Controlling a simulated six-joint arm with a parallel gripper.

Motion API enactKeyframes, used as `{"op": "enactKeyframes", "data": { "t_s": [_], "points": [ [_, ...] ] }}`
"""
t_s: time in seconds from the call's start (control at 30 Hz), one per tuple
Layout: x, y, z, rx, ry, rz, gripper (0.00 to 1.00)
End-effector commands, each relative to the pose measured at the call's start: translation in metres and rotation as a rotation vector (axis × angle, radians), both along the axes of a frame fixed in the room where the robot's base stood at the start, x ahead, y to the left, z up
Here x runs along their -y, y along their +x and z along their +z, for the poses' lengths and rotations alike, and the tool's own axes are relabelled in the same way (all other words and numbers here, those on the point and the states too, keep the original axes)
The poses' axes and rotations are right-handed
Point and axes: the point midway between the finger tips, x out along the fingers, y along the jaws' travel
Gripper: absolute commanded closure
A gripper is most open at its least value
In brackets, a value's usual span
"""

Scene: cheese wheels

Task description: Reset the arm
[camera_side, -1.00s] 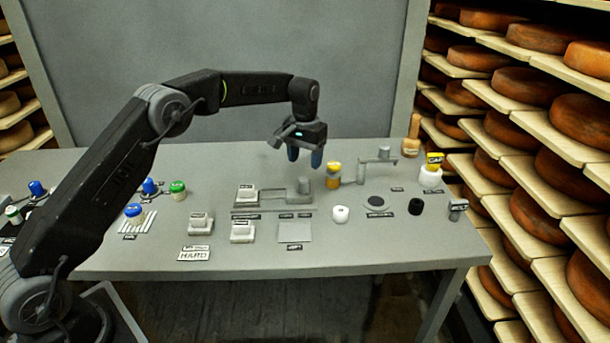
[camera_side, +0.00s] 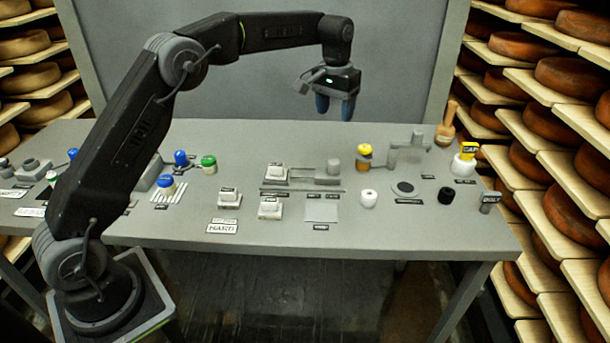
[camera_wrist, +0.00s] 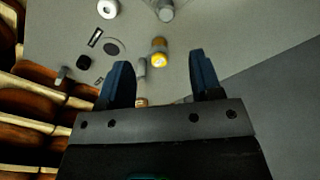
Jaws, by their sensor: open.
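My gripper (camera_side: 335,106) hangs above the back part of the grey table, fingers pointing down. It is open and empty. In the wrist view its two blue fingers (camera_wrist: 160,82) stand apart with nothing between their tips. Below and to its right in the side view stands a yellow-capped jar (camera_side: 364,157), apart from the fingers. The jar also shows in the wrist view (camera_wrist: 159,52), beyond the fingertips.
On the grey table (camera_side: 370,233) stand white blocks (camera_side: 270,207), a white roll (camera_side: 368,198), a black cylinder (camera_side: 446,195), a grey bracket (camera_side: 408,153) and a wooden-handled tool (camera_side: 447,124). Blue- and green-capped jars (camera_side: 208,164) stand left. Shelves of cheese wheels (camera_side: 562,75) flank the table.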

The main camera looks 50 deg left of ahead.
Motion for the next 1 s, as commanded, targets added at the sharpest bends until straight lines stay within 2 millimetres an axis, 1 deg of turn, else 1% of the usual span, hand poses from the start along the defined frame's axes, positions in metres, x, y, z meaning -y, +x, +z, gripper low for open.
{"op": "enactKeyframes", "data": {
  "t_s": [0.03, 0.1, 0.17, 0.2, 0.27, 0.33, 0.47, 0.5, 0.57, 0.6, 0.67, 0.7, 0.77, 0.8, 0.9, 1.0],
  "points": [
    [0.004, -0.013, 0.019, 0.025, 0.002, -0.009, 0.41],
    [0.01, -0.033, 0.039, 0.055, 0.006, -0.021, 0.41],
    [0.014, -0.052, 0.054, 0.081, 0.009, -0.031, 0.41],
    [0.017, -0.065, 0.063, 0.098, 0.01, -0.038, 0.41],
    [0.021, -0.085, 0.075, 0.123, 0.013, -0.049, 0.41],
    [0.026, -0.11, 0.086, 0.154, 0.016, -0.061, 0.41],
    [0.034, -0.16, 0.098, 0.21, 0.021, -0.082, 0.41],
    [0.036, -0.176, 0.1, 0.226, 0.023, -0.089, 0.41],
    [0.039, -0.2, 0.101, 0.252, 0.026, -0.099, 0.41],
    [0.041, -0.216, 0.1, 0.27, 0.027, -0.106, 0.41],
    [0.044, -0.24, 0.097, 0.297, 0.03, -0.117, 0.41],
    [0.046, -0.255, 0.094, 0.313, 0.032, -0.124, 0.41],
    [0.048, -0.278, 0.087, 0.339, 0.035, -0.134, 0.41],
    [0.049, -0.293, 0.081, 0.355, 0.036, -0.139, 0.41],
    [0.052, -0.324, 0.065, 0.392, 0.039, -0.153, 0.41],
    [0.053, -0.346, 0.05, 0.419, 0.041, -0.164, 0.41]
  ]
}}
